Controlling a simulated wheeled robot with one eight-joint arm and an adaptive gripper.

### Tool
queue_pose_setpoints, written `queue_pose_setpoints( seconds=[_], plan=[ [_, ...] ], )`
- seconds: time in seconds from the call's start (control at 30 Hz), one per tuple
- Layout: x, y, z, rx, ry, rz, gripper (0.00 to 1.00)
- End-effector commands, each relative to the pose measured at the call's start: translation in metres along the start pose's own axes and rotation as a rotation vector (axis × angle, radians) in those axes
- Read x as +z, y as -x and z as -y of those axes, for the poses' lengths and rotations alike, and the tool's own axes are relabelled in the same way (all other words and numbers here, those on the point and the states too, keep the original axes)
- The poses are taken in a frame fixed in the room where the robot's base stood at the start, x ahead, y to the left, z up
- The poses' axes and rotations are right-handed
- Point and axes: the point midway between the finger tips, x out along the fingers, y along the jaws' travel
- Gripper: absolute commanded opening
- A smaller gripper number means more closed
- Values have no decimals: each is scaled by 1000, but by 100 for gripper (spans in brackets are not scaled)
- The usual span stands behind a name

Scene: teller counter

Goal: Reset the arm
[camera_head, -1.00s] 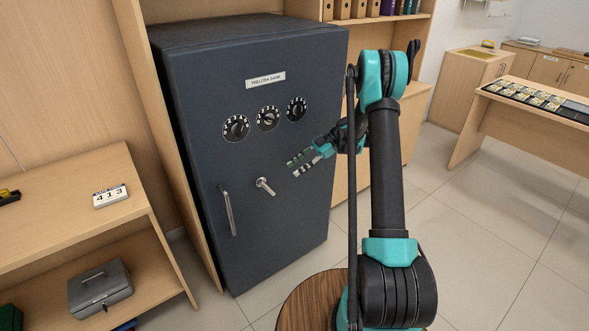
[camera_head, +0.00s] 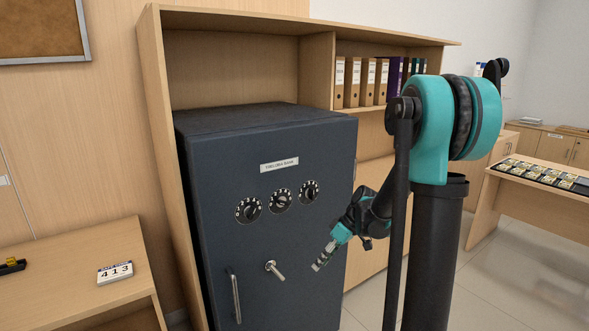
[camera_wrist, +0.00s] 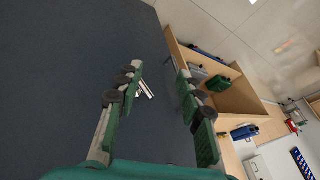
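My gripper (camera_head: 322,262) is in front of the dark blue safe (camera_head: 230,165), to the right of its lever handle (camera_head: 274,269). In the wrist view my gripper (camera_wrist: 165,90) shows two green and grey fingers spread apart with nothing between their pads. The safe's dark face (camera_wrist: 60,60) fills the left of that view. The silver lever handle (camera_wrist: 146,88) shows between the fingers, beyond them. The safe door looks shut. It has three dials, the middle one (camera_head: 281,201) among them, a name label (camera_head: 279,165) and a long vertical handle (camera_head: 234,296).
A tall wooden shelf (camera_head: 240,18) surrounds the safe, with binders (camera_head: 360,82) at upper right. A low wooden cabinet (camera_head: 75,270) at left carries a card reading 413 (camera_head: 115,272). A desk with a tray of notes (camera_head: 540,175) stands at far right. Open floor lies between.

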Motion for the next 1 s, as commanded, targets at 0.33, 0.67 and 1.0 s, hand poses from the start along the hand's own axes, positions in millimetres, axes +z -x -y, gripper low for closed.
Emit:
queue_pose_setpoints(
  seconds=[0.33, 0.67, 1.0],
  plan=[
    [86, 21, 49, 298, -409, 32, 38],
    [166, 27, 77, 555, -710, -53, 38],
    [188, 28, 82, 628, -794, -98, 38]
  ],
)
